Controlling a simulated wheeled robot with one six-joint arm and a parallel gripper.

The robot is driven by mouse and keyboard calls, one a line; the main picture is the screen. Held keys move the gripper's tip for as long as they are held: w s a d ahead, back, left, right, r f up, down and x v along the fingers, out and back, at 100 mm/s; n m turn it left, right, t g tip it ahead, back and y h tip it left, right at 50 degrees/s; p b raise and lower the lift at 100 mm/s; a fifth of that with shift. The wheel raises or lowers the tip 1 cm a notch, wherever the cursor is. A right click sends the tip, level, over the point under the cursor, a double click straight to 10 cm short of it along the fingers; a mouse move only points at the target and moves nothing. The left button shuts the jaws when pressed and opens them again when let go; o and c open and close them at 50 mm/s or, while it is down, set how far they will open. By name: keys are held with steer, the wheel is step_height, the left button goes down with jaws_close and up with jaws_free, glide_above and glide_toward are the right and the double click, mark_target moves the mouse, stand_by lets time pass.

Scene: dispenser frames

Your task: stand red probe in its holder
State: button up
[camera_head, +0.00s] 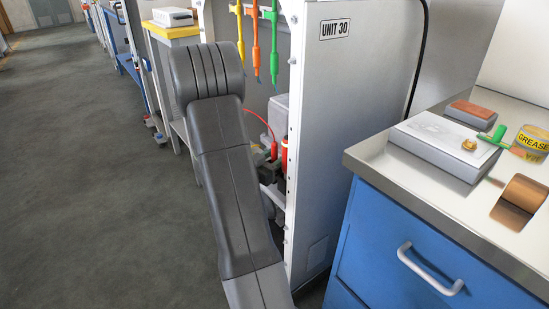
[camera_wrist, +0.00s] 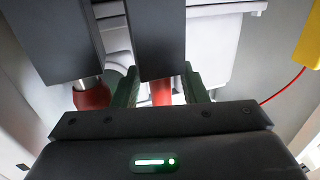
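In the wrist view the green fingers of my gripper (camera_wrist: 161,86) stand apart, one on each side of a red piece (camera_wrist: 161,93) under a dark block (camera_wrist: 157,35). Light gaps show between the red piece and the fingers. I cannot tell whether the fingertips touch the block. A second, darker red piece (camera_wrist: 92,97) with a metal neck is left of the fingers. In the head view a red probe-like body (camera_head: 284,157) stands beside the white panel, with a thin red cable (camera_head: 264,121) near it. My arm hides the gripper there. The holder is not clearly identifiable.
Yellow, green (camera_head: 274,55) and orange (camera_head: 256,62) probes hang above in the unit. The white UNIT 30 panel (camera_head: 345,110) is close on the right. A blue bench (camera_head: 425,240) carries a box, a grease tin (camera_head: 530,142) and tape. Floor on the left is clear.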

mark_target(275, 149)
steer(key=shift+s+a+r, duration=0.1)
steer(key=shift+r, duration=0.15)
steer(key=p+v, duration=0.3)
steer(key=v, duration=0.8)
steer(key=shift+s+a, duration=0.25)
steer(key=shift+s, duration=0.1)
steer(key=b+x, duration=0.1)
steer(key=x, duration=0.3)
steer(key=b+x, duration=0.1)
steer(key=x, duration=0.3)
steer(key=f+b+x, duration=0.1)
steer(key=x, duration=0.3)
steer(key=shift+w+d+b, duration=0.15)
steer(key=shift+b, duration=0.2)
steer(key=shift+r+p, duration=0.95)
steer(key=shift+r, duration=0.85)
